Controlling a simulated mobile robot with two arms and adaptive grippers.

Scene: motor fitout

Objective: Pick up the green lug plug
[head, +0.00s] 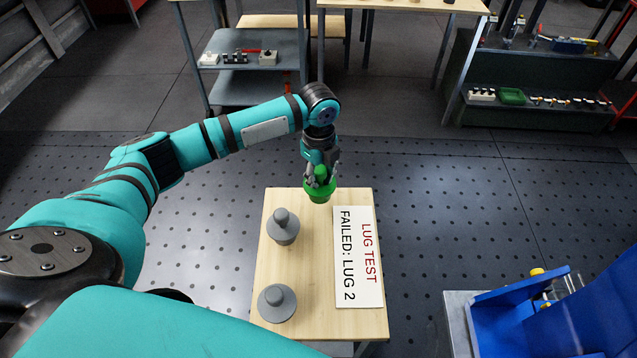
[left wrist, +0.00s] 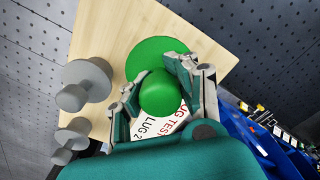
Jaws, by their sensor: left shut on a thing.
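The green lug plug (head: 319,190) is at the far end of the small wooden table, with a round knob on top of a wider disc. My left gripper (head: 320,172) comes down from above and is shut on the plug's knob. In the left wrist view the two fingers (left wrist: 160,95) flank the green knob, and the green disc (left wrist: 170,55) shows beyond them. I cannot tell whether the plug touches the table top. My right gripper is not in view.
Two grey lug plugs (head: 283,228) (head: 277,302) stand on the wooden table (head: 318,322). A sign (head: 357,256) reading "LUG TEST FAILED: LUG 2" lies at its right. A blue bin (head: 500,315) is at the lower right. Shelves with parts stand behind.

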